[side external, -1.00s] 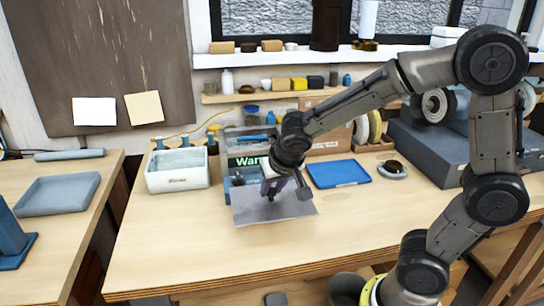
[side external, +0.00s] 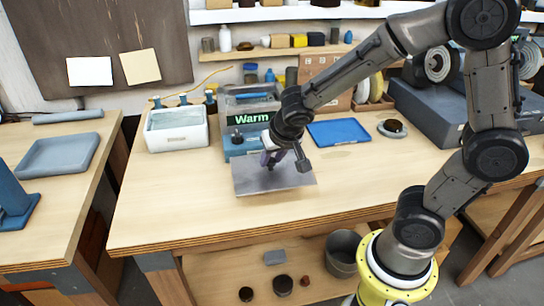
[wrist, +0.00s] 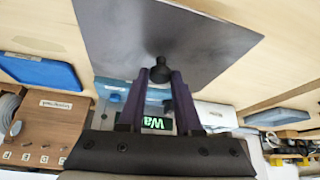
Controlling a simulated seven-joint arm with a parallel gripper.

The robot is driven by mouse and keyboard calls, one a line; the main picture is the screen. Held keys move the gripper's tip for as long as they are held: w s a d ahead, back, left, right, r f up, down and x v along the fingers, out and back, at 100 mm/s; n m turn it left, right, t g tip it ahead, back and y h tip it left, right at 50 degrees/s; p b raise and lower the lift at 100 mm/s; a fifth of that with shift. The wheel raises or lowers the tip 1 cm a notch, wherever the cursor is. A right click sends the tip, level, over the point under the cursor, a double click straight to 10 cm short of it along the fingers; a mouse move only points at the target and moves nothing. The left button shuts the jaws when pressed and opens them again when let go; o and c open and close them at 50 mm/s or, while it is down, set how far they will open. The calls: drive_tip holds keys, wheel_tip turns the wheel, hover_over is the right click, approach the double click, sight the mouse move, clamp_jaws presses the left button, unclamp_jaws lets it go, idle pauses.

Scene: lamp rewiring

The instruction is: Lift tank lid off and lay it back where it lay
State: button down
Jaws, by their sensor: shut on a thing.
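The lid (side external: 278,182) is a thin flat grey plate with a black knob. My gripper (side external: 268,160) is shut on the knob, as the wrist view shows with the purple fingers (wrist: 160,80) either side of it. The lid (wrist: 205,45) is roughly level, low over or on the bench in front of the tank; I cannot tell whether it touches the bench. The grey-blue tank (side external: 232,112) has a green-lettered "Warm" display and stands behind the lid. My gripper and arm hide part of the tank's right side.
A white rinse basin (side external: 178,140) stands left of the tank. A blue tray (side external: 338,131) and a dark cup on a saucer (side external: 392,128) lie to the right. The bench top (side external: 180,205) is clear in front and to the left.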

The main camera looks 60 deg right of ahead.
sight(272, 172)
drive_tip(key=shift+f, duration=0.1)
drive_tip(key=shift+f, duration=1.9)
drive_tip(key=shift+f, duration=0.25)
drive_tip(key=c, duration=0.5)
unclamp_jaws()
